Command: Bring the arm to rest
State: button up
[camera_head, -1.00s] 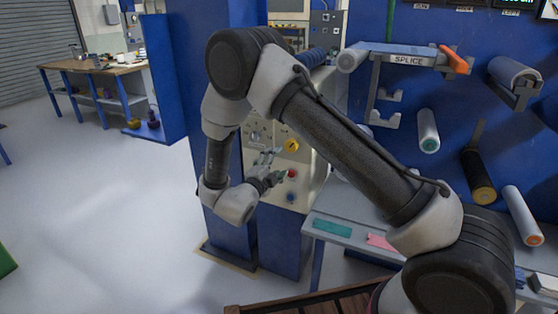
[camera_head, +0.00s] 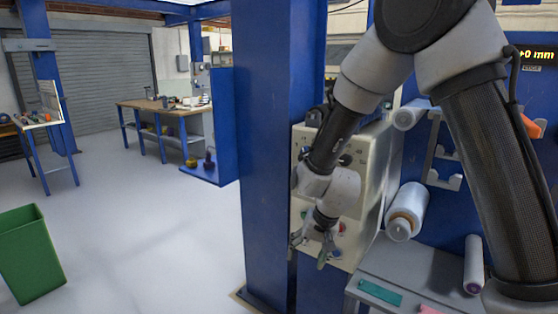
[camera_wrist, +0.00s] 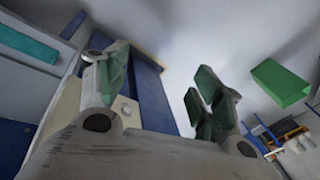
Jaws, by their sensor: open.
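My arm reaches down across the right half of the head view, bent at the elbow near the top edge. My gripper (camera_head: 311,251) hangs from its end in front of the pale control panel (camera_head: 362,205), pointing down. I cannot tell whether it touches the panel. In the wrist view my gripper (camera_wrist: 160,88) has its two green-padded fingers spread wide, with nothing between them. The panel's lower knobs are partly hidden behind the gripper and wrist.
A blue column (camera_head: 270,150) stands just left of the gripper. A grey table (camera_head: 420,278) with a teal strip (camera_head: 380,292) is at lower right, below film rollers (camera_head: 406,210). A green bin (camera_head: 30,252) stands far left. The floor between is clear.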

jog(key=s+d+r+n+t+h, duration=0.1)
jog(key=s+d+r, duration=0.9)
jog(key=d+r, duration=0.2)
jog(key=s+d+r+t+h, duration=0.1)
jog(key=s+d+r+h, duration=0.1)
jog(key=s+d+r, duration=0.9)
jog(key=d+r, duration=0.2)
jog(key=d, duration=0.3)
jog(key=shift+d+r+n, duration=0.15)
jog(key=shift+d+n, duration=0.1)
jog(key=shift+n, duration=0.15)
